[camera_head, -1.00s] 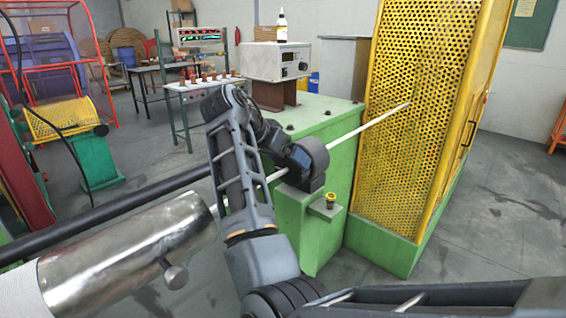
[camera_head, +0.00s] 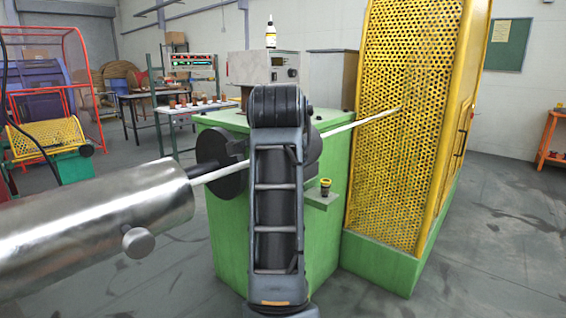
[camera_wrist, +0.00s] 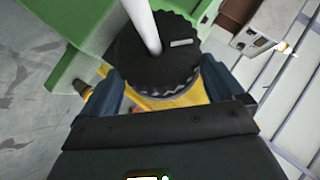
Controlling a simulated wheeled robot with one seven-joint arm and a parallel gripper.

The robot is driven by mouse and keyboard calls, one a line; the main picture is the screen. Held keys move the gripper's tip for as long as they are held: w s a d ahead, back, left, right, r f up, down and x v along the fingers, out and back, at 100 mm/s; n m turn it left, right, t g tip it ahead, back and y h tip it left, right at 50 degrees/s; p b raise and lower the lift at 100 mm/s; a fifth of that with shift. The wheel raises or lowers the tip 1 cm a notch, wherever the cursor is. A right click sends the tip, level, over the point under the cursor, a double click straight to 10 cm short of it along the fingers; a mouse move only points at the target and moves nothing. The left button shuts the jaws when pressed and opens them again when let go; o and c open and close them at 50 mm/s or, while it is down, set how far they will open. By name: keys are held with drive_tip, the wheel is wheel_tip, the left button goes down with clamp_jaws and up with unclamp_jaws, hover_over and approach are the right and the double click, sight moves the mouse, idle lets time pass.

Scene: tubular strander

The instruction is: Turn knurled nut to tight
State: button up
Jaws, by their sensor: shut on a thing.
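The knurled nut (camera_wrist: 150,68) is a dark round piece with a toothed rim and a pale bar mark on its face. It fills the middle of the wrist view, with a white rod (camera_wrist: 142,22) running into its centre. My gripper (camera_wrist: 161,77) has one blue-grey finger on each side of the nut and is shut on it. In the head view my raised arm hides the gripper and the grip. There the white rod (camera_head: 365,121) runs from a shiny metal cylinder (camera_head: 95,215), behind my arm, to the yellow perforated guard.
A black disc (camera_head: 221,168) stands around the rod left of my arm. A green machine block (camera_head: 228,225) is behind it. The tall yellow guard (camera_head: 410,110) stands right. Grey floor (camera_head: 500,220) is open at right.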

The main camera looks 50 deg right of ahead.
drive_tip(key=f+m+t+b, duration=0.1)
drive_tip(key=b, duration=0.3)
drive_tip(key=f+m+t+h+b, duration=0.1)
drive_tip(key=t+b, duration=0.1)
drive_tip(key=b, duration=0.2)
drive_tip(key=shift+s+f, duration=0.15)
drive_tip(key=shift+s, duration=0.25)
drive_tip(key=m+t+b, duration=0.1)
drive_tip(key=b, duration=0.1)
drive_tip(key=m+h+b, duration=0.1)
drive_tip(key=b, duration=0.2)
drive_tip(key=shift+s+f+t, duration=0.1)
drive_tip(key=shift+f+t, duration=0.15)
drive_tip(key=shift+t, duration=0.15)
drive_tip(key=shift+m+t+h+b, duration=0.3)
drive_tip(key=shift+m+b, duration=0.1)
drive_tip(key=shift+b, duration=0.55)
drive_tip(key=shift+r, duration=0.1)
drive_tip(key=o, duration=0.7)
drive_tip(key=shift+c, duration=0.2)
drive_tip(key=v, duration=0.7)
drive_tip(key=shift+s+a, duration=0.25)
drive_tip(key=shift+a, duration=0.05)
